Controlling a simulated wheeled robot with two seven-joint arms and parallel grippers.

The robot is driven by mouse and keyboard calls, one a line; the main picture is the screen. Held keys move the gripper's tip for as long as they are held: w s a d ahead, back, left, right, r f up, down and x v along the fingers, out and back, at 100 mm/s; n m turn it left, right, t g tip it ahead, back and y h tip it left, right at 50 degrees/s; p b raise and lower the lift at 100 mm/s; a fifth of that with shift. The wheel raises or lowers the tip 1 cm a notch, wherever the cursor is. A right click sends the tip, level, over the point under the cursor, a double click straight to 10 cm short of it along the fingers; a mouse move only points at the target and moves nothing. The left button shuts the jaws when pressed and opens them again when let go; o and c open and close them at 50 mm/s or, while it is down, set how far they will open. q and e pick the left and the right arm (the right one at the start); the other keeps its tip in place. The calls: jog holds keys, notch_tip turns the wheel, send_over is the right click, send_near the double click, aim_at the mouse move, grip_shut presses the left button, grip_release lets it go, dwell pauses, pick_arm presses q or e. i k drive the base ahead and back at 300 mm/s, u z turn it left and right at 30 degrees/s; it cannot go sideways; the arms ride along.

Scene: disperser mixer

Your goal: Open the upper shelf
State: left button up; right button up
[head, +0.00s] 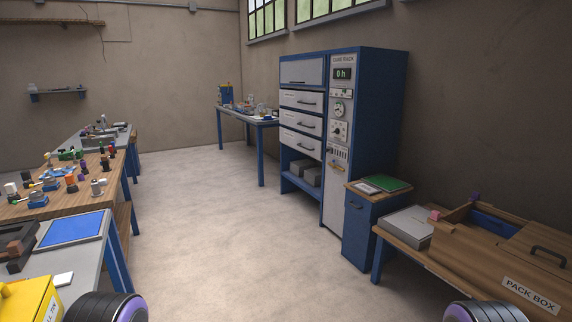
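A tall blue cabinet (371,130) labelled as a cure stack stands against the right wall. Its uppermost compartment has a grey front panel (302,71) with a dark handle low on it, and this panel looks shut. Below it are three pale drawer fronts with dark handles: a top one (290,98), a middle one (288,118) and a lower one (288,138). They look shut. Neither of my grippers is in view; only dark rounded parts of my arms show at the bottom edge.
Open floor (200,200) leads up to the cabinet. A small blue cabinet (361,235) and a bench with a wooden pack box (490,262) stand at the right. Workbenches (120,180) with many small items line the left. A blue-legged table (262,123) stands behind.

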aim_at(315, 99)
jog(key=i, duration=5.25)
jog(key=z, duration=0.7)
